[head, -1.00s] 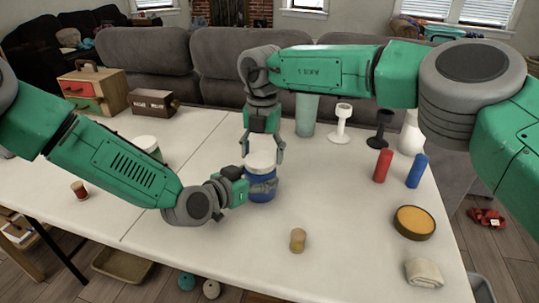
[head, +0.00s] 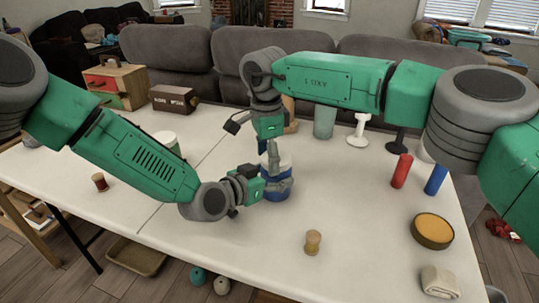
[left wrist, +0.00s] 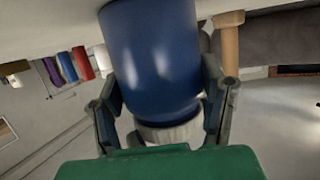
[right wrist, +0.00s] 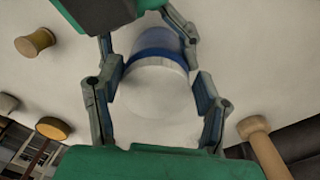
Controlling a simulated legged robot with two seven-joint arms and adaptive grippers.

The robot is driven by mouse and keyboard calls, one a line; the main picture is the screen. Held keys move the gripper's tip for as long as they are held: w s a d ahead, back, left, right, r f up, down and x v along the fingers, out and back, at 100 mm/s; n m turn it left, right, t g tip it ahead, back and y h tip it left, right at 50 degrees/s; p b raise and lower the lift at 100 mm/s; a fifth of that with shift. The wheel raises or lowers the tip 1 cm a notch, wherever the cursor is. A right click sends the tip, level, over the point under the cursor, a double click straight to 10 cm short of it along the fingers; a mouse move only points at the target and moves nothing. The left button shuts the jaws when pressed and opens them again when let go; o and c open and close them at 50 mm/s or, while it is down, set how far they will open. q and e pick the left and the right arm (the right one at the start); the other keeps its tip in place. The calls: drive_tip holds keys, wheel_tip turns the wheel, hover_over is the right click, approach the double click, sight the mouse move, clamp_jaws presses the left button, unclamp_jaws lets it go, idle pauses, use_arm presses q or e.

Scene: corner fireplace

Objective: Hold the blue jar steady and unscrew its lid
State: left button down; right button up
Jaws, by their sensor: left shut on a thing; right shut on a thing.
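The blue jar (head: 278,194) stands upright on the white table, with its white lid (head: 285,158) on top. My left gripper (head: 275,185) is shut around the jar's side, coming from the left. In the left wrist view the blue body (left wrist: 155,65) fills the space between the fingers, with the pale lid (left wrist: 172,136) below it in the picture. My right gripper (head: 272,155) reaches down from above and is shut on the lid. In the right wrist view the lid (right wrist: 152,92) lies between its fingers, which partly hide the edge. The lid still sits on the jar.
A wooden peg (head: 313,242) stands in front. A greenish glass (head: 324,121) and white goblet (head: 359,131) stand behind. The table's front left is mostly clear.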

use_arm(q)
drive_tip(key=shift+s+d+r, duration=0.2)
drive_tip(key=shift+s+d, duration=0.05)
drive_tip(key=shift+d, duration=0.2)
use_arm(e)
drive_tip(key=shift+s+f+n, duration=0.15)
drive_tip(key=shift+n, duration=0.75)
use_arm(q)
drive_tip(key=shift+d, duration=0.1)
use_arm(e)
drive_tip(key=shift+a, duration=0.1)
use_arm(q)
drive_tip(key=shift+f, duration=0.1)
use_arm(e)
drive_tip(key=o, duration=1.2)
drive_tip(key=shift+o, duration=0.2)
use_arm(q)
drive_tip(key=shift+w, duration=0.1)
